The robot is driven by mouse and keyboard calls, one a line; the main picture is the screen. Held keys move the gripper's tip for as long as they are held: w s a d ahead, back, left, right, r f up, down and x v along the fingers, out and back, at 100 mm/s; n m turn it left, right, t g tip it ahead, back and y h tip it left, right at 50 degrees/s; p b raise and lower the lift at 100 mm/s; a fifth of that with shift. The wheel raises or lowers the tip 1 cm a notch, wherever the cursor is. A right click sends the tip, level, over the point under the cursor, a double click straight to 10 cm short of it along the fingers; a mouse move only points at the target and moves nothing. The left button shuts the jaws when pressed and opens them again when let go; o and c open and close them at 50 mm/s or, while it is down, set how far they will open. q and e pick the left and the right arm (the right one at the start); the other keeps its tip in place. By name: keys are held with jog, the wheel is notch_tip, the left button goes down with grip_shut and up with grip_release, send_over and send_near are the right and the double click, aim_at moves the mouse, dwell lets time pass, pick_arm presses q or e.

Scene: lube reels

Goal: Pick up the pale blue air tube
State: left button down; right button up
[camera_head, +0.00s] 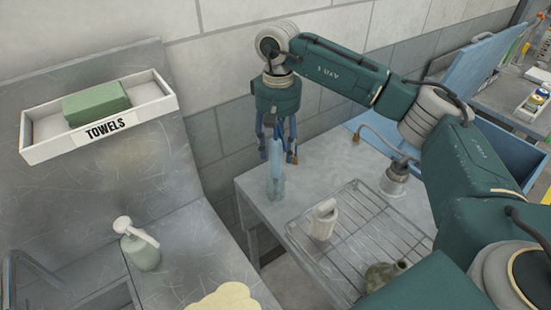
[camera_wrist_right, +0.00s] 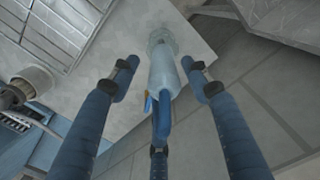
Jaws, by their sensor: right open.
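The pale blue air tube (camera_head: 275,182) stands roughly upright at the left back corner of the grey worktop, its lower end clear and bluish. My right gripper (camera_head: 279,154) points down over it from above, with blue fingers around its upper part. In the right wrist view the tube (camera_wrist_right: 162,72) lies between the open fingers of my right gripper (camera_wrist_right: 160,88). Gaps show between the tube and the two upper fingers; whether the lower finger touches it, I cannot tell. My left gripper is not in view.
A wire rack (camera_head: 365,232) holds a white mug-like container (camera_head: 323,220) and an olive flask (camera_head: 385,275). A metal oil can (camera_head: 397,178) stands behind. A spray bottle (camera_head: 138,248) stands on the left counter, under a towel tray (camera_head: 40,148). A gap separates the counters.

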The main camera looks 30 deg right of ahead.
aim_at(275, 163)
jog(key=shift+s+a+f+p, duration=0.1)
jog(key=shift+a+f+p, duration=0.05)
jog(key=shift+f+p, duration=0.2)
jog(key=f+p, duration=0.2)
jog(key=f, duration=0.1)
jog(key=shift+s+a+f, duration=0.2)
jog(key=shift+a+f, duration=0.05)
jog(key=shift+a, duration=0.1)
jog(key=shift+f, duration=0.5)
jog(key=shift+w, duration=0.1)
grip_shut()
